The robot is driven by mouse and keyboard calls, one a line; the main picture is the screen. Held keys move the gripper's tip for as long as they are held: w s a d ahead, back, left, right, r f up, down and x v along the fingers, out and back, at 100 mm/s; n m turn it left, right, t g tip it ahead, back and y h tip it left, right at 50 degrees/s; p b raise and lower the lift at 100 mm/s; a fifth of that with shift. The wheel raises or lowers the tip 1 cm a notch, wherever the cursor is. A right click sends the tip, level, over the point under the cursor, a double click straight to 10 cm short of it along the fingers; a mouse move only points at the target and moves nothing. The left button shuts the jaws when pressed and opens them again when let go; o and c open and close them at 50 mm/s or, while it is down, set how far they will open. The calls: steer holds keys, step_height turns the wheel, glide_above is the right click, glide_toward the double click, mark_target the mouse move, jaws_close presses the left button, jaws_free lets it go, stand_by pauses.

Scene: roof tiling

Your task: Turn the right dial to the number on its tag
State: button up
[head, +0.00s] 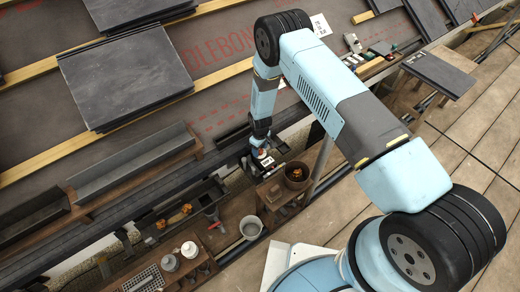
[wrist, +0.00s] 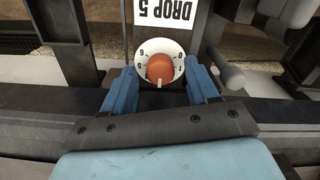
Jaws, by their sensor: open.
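A dial (wrist: 177,50) with a white numbered face and an orange knob (wrist: 160,66) shows in the wrist view. A pale pointer mark on the knob faces the bottom of the picture; the number there cannot be read. Small digits show at the left and right of the face. A white tag (wrist: 165,14) above it reads "DROP 5" upside down. My gripper (wrist: 160,74) is open, its blue fingers on either side of the dial; whether they touch the knob cannot be told. In the head view my gripper (head: 261,150) is low at the bench, hiding most of the dial.
A brown pot (head: 297,176) stands just right of my gripper, and a grey bucket (head: 251,227) is in front. Gutter troughs (head: 130,165) lie at the left. Stacked slates (head: 125,75) lie on the roof. In the wrist view a grey lever-like part (wrist: 222,65) is close to the right finger.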

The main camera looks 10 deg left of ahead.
steer(key=shift+f, duration=0.2)
steer(key=c, duration=1)
